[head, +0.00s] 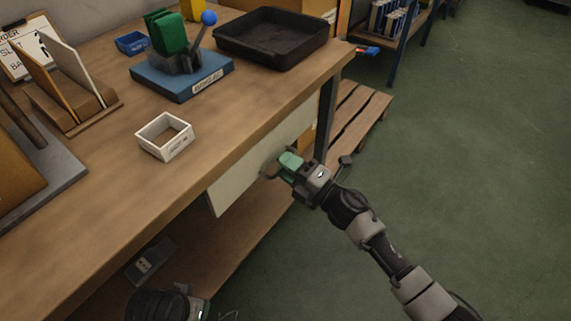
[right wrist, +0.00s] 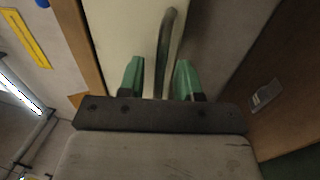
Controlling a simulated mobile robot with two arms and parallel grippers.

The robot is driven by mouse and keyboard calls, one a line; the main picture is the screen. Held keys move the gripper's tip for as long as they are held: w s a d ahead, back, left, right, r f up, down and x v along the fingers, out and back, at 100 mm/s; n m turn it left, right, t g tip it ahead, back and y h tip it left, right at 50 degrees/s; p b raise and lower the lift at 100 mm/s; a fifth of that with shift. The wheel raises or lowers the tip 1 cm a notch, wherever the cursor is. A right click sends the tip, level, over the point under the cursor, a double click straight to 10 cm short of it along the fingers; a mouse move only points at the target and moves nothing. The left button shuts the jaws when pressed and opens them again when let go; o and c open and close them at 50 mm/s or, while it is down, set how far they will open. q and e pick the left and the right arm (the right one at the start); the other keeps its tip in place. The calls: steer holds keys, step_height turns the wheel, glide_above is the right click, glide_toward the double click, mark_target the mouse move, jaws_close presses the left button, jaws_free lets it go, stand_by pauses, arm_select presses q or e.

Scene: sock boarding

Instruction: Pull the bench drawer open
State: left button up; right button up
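The bench drawer (head: 235,178) has a pale front panel under the bench top's front edge, and it looks shut. Its curved metal bar handle (right wrist: 166,45) stands out from the panel in the right wrist view. My right gripper (head: 279,166) is at the drawer front in the head view, its green fingers hiding most of the handle. In the right wrist view the right gripper (right wrist: 159,80) is open, one finger on each side of the bar, with a gap to the left finger. The left gripper's fingers do not show; part of my left arm is at the bottom edge.
The wooden bench top (head: 110,195) carries a small white box (head: 165,137), a blue-based fixture (head: 182,78) and a black tray (head: 272,38). A lower shelf (head: 215,240) is below the drawer. A pallet (head: 358,120) lies beyond it. Green floor (head: 470,150) is clear at right.

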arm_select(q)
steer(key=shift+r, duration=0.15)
arm_select(e)
steer(key=shift+w+a+r, duration=0.1)
steer(key=shift+w+a, duration=0.1)
steer(key=shift+a, duration=0.05)
jaws_close()
